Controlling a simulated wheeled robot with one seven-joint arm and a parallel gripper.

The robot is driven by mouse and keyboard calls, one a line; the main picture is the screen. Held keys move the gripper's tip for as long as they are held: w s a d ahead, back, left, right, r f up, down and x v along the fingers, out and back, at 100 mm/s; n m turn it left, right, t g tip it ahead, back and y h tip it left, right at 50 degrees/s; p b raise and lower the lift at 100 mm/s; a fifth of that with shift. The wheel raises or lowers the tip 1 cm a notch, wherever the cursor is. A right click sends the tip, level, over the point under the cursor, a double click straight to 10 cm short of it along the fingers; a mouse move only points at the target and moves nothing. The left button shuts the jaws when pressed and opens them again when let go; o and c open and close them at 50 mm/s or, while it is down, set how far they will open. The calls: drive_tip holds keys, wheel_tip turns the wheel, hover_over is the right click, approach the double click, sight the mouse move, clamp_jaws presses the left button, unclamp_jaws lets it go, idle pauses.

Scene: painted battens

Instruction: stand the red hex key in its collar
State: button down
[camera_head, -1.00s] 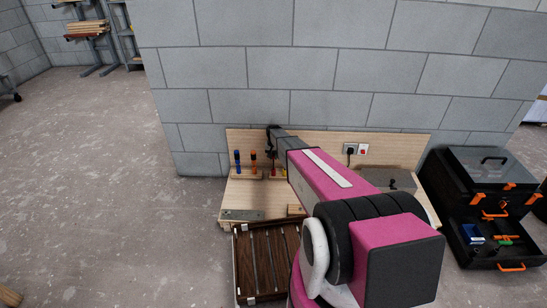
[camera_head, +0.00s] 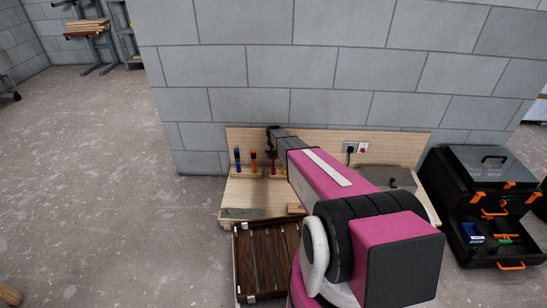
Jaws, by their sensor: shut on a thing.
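The red hex key (camera_head: 273,168) shows as a small red upright shape at the back of the wooden bench, beneath my gripper (camera_head: 273,153). My gripper points down and is shut on the red hex key, with its fingers small and dark in this view. A wooden rack (camera_head: 243,175) with holders runs along the bench back, and the key's lower end is at its right part. The collar itself is too small to make out, so I cannot tell whether the key's tip is inside it.
A blue-handled tool (camera_head: 238,159) and an orange-handled tool (camera_head: 253,160) stand in the rack to the left. A grey box (camera_head: 395,178) sits on the bench's right. A slatted dark crate (camera_head: 244,291) is in front, and a black toolbox (camera_head: 490,173) stands at right.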

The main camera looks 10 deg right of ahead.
drive_tip(key=shift+f, duration=1.45)
idle(0.8)
drive_tip(key=c, duration=1)
unclamp_jaws()
drive_tip(key=shift+o, duration=0.2)
drive_tip(key=shift+r, duration=0.1)
drive_tip(key=r, duration=0.7)
drive_tip(key=s+r, duration=0.1)
drive_tip(key=r, duration=0.3)
drive_tip(key=shift+s+r, duration=0.1)
drive_tip(key=shift+r, duration=0.05)
drive_tip(key=s+r, duration=0.6)
drive_tip(key=s, duration=0.7)
drive_tip(key=s+r+n, duration=0.1)
drive_tip(key=s+r, duration=0.6)
drive_tip(key=s, duration=0.6)
drive_tip(key=s+r+n, duration=0.1)
drive_tip(key=s+r, duration=0.6)
drive_tip(key=s, duration=0.6)
